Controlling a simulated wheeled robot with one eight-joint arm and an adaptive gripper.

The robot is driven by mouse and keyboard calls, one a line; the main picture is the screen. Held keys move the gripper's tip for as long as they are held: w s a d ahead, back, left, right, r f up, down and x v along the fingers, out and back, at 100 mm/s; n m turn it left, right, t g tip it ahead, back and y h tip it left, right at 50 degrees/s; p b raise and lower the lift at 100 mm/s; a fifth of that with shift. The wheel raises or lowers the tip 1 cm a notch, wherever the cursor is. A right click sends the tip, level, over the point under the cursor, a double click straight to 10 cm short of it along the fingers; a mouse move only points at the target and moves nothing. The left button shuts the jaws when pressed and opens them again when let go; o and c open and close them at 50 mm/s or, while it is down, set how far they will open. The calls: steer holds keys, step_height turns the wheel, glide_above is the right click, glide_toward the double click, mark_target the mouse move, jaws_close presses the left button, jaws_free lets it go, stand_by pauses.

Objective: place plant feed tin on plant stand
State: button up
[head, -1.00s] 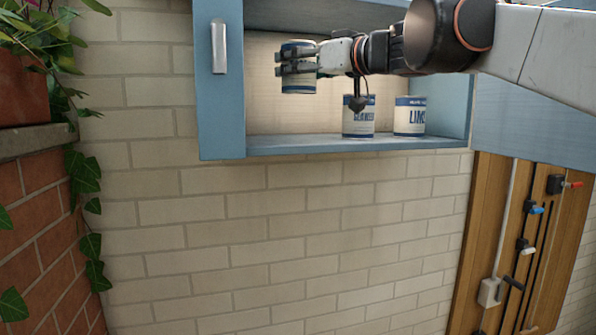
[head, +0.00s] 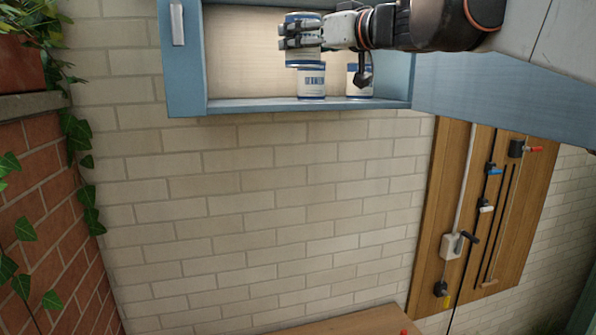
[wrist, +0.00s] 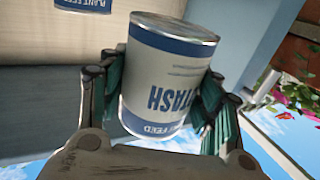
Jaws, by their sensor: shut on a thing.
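My gripper (head: 302,38) is shut on a white and blue plant feed tin (head: 303,59), held above the shelf at the open cabinet. In the wrist view the tin (wrist: 165,85) sits between both fingers, its label inverted and reading "TASH" and "PLANT FEED", with the start of the word out of sight. The tin looks slightly tilted in that view. No plant stand can be made out for certain in either view.
Two similar tins stand on the shelf of the blue cabinet (head: 250,106): one (head: 312,82) below the held tin, one (head: 353,84) partly behind my gripper. A wooden surface (head: 350,322) shows at the bottom. A tool board (head: 455,215) hangs at right; ivy and brickwork stand left.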

steer(key=w+d+f+m+t+h, duration=0.15)
steer(key=d+f+m+h, duration=0.35)
steer(key=f, duration=1.2)
steer(key=w+d+f+t+h, duration=0.2)
steer(key=d+f, duration=0.5)
steer(key=f, duration=1.1)
steer(key=w+d+f+m+t+h, duration=0.1)
steer(key=w+d+f+m+h, duration=0.35)
steer(key=f, duration=1.25)
step_height(320, 180, down, 29)
steer(key=s+d+n+b, duration=0.1)
steer(key=s+d+b, duration=0.1)
steer(key=b, duration=2.6)
steer(key=shift+s+r, duration=0.15)
steer(key=shift+s, duration=0.3)
steer(key=shift+d, duration=0.1)
